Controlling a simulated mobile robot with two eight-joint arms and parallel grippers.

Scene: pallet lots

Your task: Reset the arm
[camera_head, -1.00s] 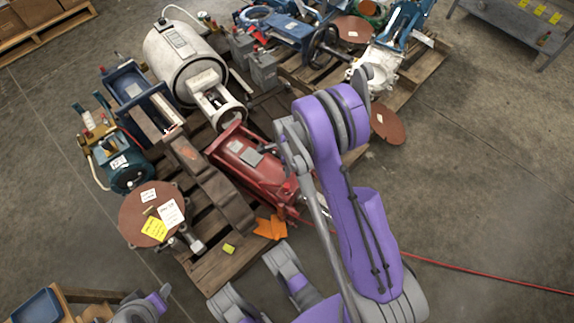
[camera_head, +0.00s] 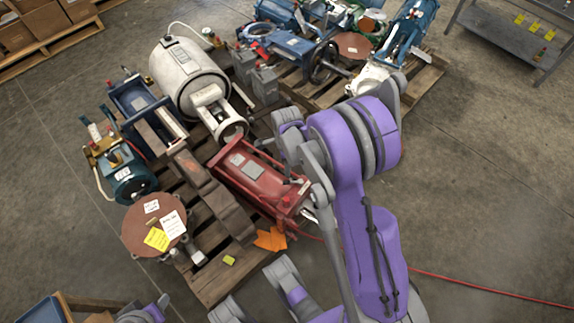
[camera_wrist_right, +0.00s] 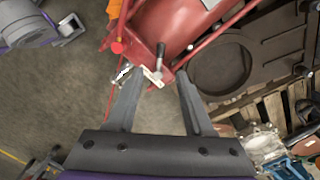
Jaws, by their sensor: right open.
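My right arm (camera_head: 360,200), purple and grey, reaches up from the bottom right over the pallet in the head view, and its forearm hides its own gripper there. In the right wrist view my right gripper (camera_wrist_right: 160,92) is open and empty, its two grey fingers apart. The red machine (camera_wrist_right: 182,30) lies just beyond the fingertips; whether they touch it I cannot tell. The same red machine (camera_head: 262,185) lies on the pallet in the head view. Purple and grey parts of mine show at the bottom, but no left gripper can be made out.
The wooden pallet (camera_head: 215,285) carries a white tank (camera_head: 188,75), a blue-green motor (camera_head: 130,180) and a brown disc (camera_head: 140,238) with labels. A second loaded pallet (camera_head: 425,85) is behind. A red cable (camera_head: 480,288) crosses open floor at the right. A grey table (camera_head: 500,40) stands at top right.

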